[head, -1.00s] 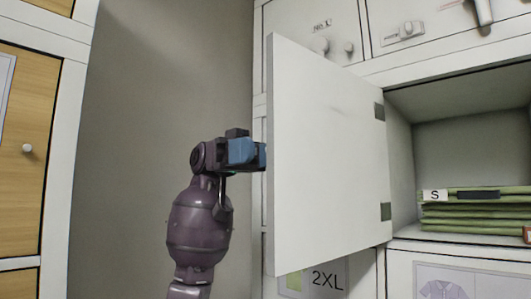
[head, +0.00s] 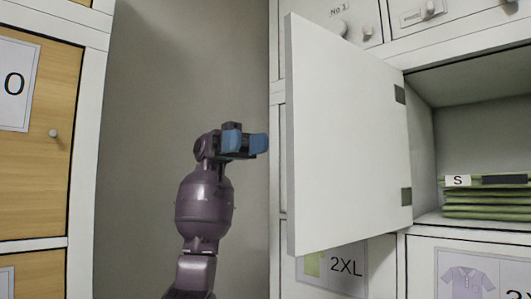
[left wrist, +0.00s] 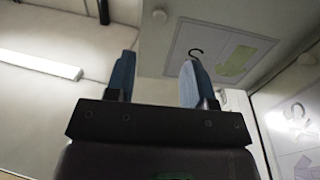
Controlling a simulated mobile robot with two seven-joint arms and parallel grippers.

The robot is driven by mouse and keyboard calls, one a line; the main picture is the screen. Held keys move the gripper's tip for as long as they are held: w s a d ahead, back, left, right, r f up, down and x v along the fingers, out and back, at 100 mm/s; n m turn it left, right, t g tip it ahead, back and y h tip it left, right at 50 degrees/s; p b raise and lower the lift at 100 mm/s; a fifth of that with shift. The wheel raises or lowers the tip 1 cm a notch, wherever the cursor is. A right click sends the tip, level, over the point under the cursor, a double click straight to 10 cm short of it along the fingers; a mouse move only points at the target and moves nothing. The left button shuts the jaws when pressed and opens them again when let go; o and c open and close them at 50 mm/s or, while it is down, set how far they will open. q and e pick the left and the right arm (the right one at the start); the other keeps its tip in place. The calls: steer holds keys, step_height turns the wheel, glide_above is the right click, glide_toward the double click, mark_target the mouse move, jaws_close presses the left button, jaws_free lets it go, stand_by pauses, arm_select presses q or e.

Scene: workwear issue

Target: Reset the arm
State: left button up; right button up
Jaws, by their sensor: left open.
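My left gripper (head: 245,143), with blue fingers, is raised at the left of an open white locker door (head: 345,140) in the head view. A small gap separates its fingertips from the door's free edge. In the left wrist view the two blue fingers (left wrist: 155,85) are apart with nothing between them. My right gripper is not in view.
The door is swung out from a compartment holding several folded green garments (head: 487,200) marked S. A locker front labelled 2XL (head: 340,265) is below. Wooden-front lockers (head: 40,140) stand at the left. Bare grey wall (head: 150,150) lies between the units.

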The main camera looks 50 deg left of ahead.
arm_select(q)
steer(key=w+d+f+n+t+y, duration=0.1)
steer(key=w+d+f+n+t, duration=0.1)
steer(key=w+f+n+t, duration=0.55)
steer(key=w+d+f+n+t+y, duration=0.15)
steer(key=w+f+n, duration=0.25)
steer(key=w+f, duration=0.7)
step_height(320, 180, down, 37)
steer(key=d+n+t+y, duration=0.2)
steer(key=n+t+y, duration=0.2)
steer(key=n+y, duration=0.4)
steer(key=s+d+f+y, duration=0.2)
steer(key=s+f+y, duration=0.1)
steer(key=s+f, duration=0.6)
steer(key=s+d+f+y, duration=0.25)
steer(key=s+f, duration=0.45)
steer(key=f, duration=0.4)
steer(key=s+d+f+y, duration=0.1)
steer(key=s+d, duration=0.1)
steer(key=s, duration=0.3)
steer(key=s+d+f+t+y, duration=0.1)
steer(key=s+d, duration=0.1)
steer(key=s, duration=0.4)
steer(key=shift+s+d+f+m+t, duration=0.2)
steer(key=shift+f+m+t, duration=0.1)
steer(key=shift+f+m, duration=0.1)
